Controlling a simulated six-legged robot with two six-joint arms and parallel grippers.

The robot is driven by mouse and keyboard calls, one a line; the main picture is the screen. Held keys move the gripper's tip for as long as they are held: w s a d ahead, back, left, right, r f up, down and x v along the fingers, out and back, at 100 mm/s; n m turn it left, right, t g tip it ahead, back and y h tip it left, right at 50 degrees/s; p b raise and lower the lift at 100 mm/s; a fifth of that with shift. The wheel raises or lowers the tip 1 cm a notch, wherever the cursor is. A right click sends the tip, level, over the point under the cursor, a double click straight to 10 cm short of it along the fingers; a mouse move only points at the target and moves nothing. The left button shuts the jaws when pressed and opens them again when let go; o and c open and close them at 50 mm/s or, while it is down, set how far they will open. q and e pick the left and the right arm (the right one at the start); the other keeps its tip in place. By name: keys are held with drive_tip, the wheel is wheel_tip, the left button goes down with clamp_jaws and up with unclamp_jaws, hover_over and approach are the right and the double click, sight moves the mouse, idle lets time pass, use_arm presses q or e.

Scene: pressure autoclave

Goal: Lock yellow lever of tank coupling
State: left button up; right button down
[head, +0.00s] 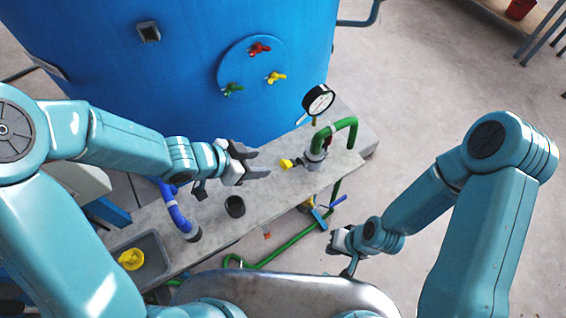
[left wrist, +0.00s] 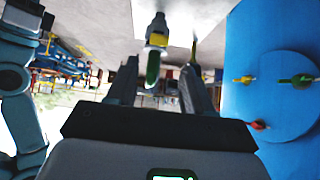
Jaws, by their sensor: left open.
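The tank coupling (head: 315,151) stands on the grey bench, with a green hose arching from its top. Its yellow lever (head: 286,163) sticks out to the left, towards my left gripper (head: 262,164). That gripper is open and empty, just left of the lever, with a small gap between them. In the left wrist view, the yellow lever (left wrist: 158,40) and the green hose (left wrist: 152,70) appear between the two spread fingers (left wrist: 160,78). My right gripper (head: 342,242) hangs low at the bench's front right, away from the coupling; its jaws are too small to read.
A pressure gauge (head: 318,99) stands behind the coupling. The blue tank (head: 180,70) carries red, yellow and green valve handles.

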sight(284, 165)
use_arm(q)
drive_tip(key=b+x, duration=0.3)
drive_tip(key=x, duration=0.8)
drive_tip(key=shift+d+f, duration=0.1)
drive_tip(key=shift+d, duration=0.1)
clamp_jaws()
